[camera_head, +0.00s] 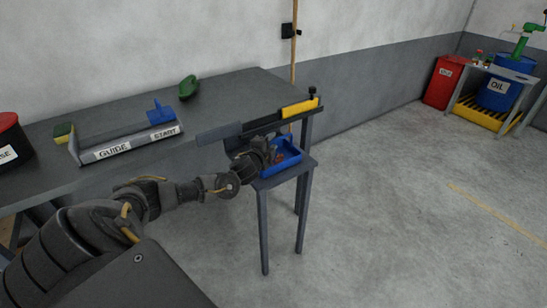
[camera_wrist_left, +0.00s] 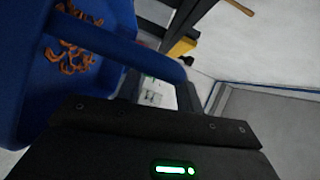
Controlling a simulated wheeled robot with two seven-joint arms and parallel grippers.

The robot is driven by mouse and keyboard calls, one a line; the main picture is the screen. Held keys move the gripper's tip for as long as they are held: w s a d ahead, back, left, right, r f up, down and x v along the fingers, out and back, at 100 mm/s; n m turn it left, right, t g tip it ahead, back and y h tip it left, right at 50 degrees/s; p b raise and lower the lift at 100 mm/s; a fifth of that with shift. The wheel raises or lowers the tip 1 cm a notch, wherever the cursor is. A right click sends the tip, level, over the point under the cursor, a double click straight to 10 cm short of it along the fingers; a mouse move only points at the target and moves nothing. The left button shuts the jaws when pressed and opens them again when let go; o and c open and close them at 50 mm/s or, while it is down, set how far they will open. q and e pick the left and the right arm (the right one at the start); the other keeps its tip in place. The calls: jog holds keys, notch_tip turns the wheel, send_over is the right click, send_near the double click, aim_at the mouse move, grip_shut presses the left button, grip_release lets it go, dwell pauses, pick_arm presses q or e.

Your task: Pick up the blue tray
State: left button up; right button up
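The blue tray (camera_head: 283,163) sits on a small grey stand beside the workbench, with copper coils in it. In the left wrist view the tray (camera_wrist_left: 20,95) fills the left side, the coils (camera_wrist_left: 75,50) lie in it, and its thick blue handle (camera_wrist_left: 125,48) crosses the middle. My left gripper (camera_head: 268,156) is at the tray's near left side. In the wrist view its dark fingers (camera_wrist_left: 160,92) stand apart at the handle, with a gap between them. The handle hides the fingertips, so contact is unclear. My right gripper is not in view.
A dark rail with a yellow end (camera_head: 300,107) runs just behind and above the tray. The workbench (camera_head: 215,95) holds a guide fixture (camera_head: 125,145). The stand (camera_head: 290,180) has slim legs. Open floor lies to the right; an oil drum (camera_head: 497,92) is far off.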

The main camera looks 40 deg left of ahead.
pick_arm(q)
jog(key=shift+w+a, duration=0.15)
jog(key=shift+w, duration=0.55)
jog(key=shift+w+f, duration=0.1)
jog(key=shift+w, duration=0.35)
jog(key=shift+a, duration=0.1)
jog(key=shift+c, duration=1)
grip_shut()
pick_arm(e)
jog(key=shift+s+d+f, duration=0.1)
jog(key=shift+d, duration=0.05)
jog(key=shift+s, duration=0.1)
